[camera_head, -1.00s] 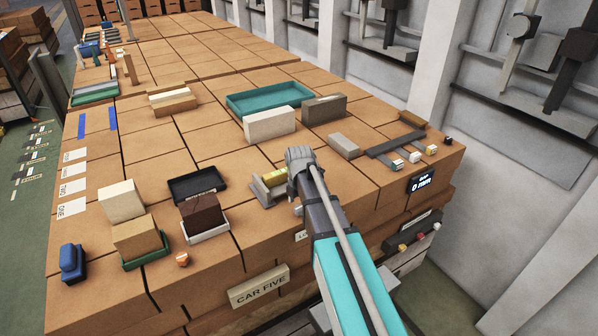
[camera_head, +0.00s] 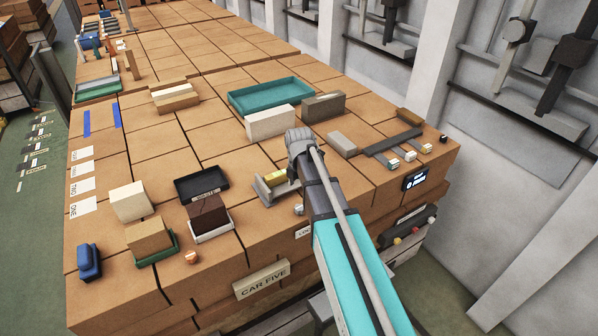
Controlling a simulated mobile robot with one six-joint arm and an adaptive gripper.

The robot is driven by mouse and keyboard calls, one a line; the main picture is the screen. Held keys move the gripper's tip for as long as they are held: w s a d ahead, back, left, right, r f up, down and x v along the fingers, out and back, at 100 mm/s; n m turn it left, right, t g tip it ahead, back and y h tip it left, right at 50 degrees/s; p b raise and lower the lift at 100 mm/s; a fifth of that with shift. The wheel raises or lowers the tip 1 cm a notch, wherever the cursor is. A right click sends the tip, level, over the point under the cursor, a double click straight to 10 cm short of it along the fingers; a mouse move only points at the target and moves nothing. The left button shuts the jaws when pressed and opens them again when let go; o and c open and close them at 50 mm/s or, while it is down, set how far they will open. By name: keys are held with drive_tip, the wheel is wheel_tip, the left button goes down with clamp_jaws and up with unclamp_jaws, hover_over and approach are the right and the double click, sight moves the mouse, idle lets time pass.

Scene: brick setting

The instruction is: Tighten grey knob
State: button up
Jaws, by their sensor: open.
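A small grey knob (camera_head: 299,209) shows at the front right of a grey vise-like fixture (camera_head: 264,191), near the front edge of the brick-coloured block table. A yellow piece (camera_head: 275,177) sits in the fixture. My gripper (camera_head: 297,143) is over the table, up and behind the knob in the picture, just right of the fixture. It appears apart from the knob. My arm hides its fingertips and part of the fixture's right side. I see nothing held in the gripper.
A white block (camera_head: 270,122) and a teal tray (camera_head: 270,84) stand behind my gripper. A grey block (camera_head: 342,144) and a dark bracket (camera_head: 392,143) lie to the right. A black tray (camera_head: 201,183) and a dark brown block (camera_head: 207,213) stand to the left.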

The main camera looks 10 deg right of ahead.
drive_tip(key=shift+r+p, duration=1.8)
drive_tip(key=shift+r, duration=0.35)
drive_tip(key=s+f+m+b, duration=1.6)
drive_tip(key=f+m+b, duration=0.3)
drive_tip(key=m, duration=0.5)
drive_tip(key=shift+s+m, duration=0.15)
drive_tip(key=shift+m, duration=0.15)
